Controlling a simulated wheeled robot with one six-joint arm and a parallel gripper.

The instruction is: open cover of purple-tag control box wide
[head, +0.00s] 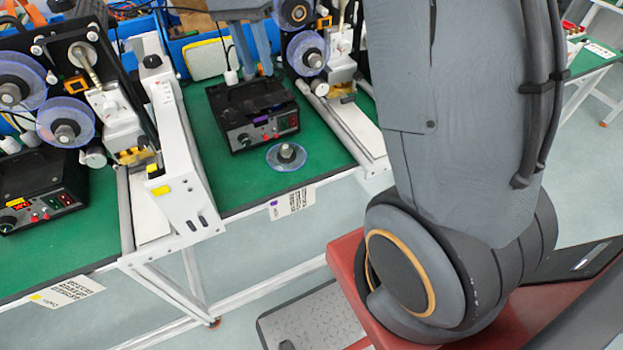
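The purple-tag control box (252,128) is a black box on the green bench mat. A small purple mark (261,121) shows on its front panel, beside knobs and red lights. Its dark cover (240,97) lies over the top and looks down or nearly so; the exact angle is hard to tell. My gripper (259,74) comes down from the top edge, over the rear of the box. Its two grey fingers stand a little apart with nothing visible between them. Whether the tips touch the cover cannot be told.
A clear reel (286,156) lies on the mat before the box. A white coder unit (180,150) stands left, and a machine with reels (308,55) stands close on the right. Another black control box (40,195) sits far left. A purple-marked label (292,202) hangs on the bench edge.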

